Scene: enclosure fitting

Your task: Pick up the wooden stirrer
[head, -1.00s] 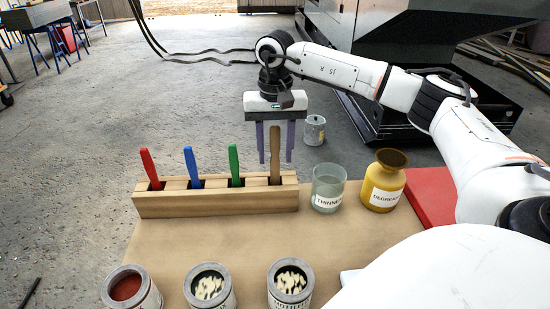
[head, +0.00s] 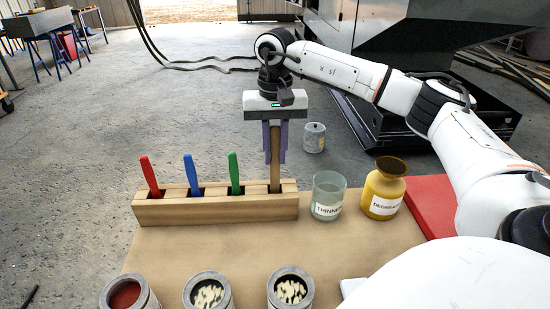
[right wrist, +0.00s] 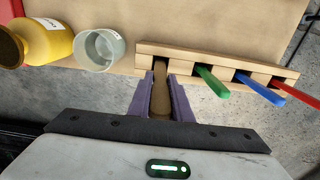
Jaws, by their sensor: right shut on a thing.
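The wooden stirrer (head: 275,165) stands upright in the rightmost slot of the wooden rack (head: 218,209) in the head view. My right gripper (head: 275,158) is above that slot, its purple fingers shut on the stirrer's upper part. In the right wrist view the stirrer (right wrist: 161,92) lies between the two fingers (right wrist: 161,100), its lower end still inside the rack (right wrist: 220,62). My left gripper is not in view.
Red (head: 150,177), blue (head: 192,175) and green (head: 234,173) handles stand in the other slots. A thinner jar (head: 327,195) and a yellow degreaser bottle (head: 384,188) stand right of the rack. Three open cans, one of them red inside (head: 125,294), line the front.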

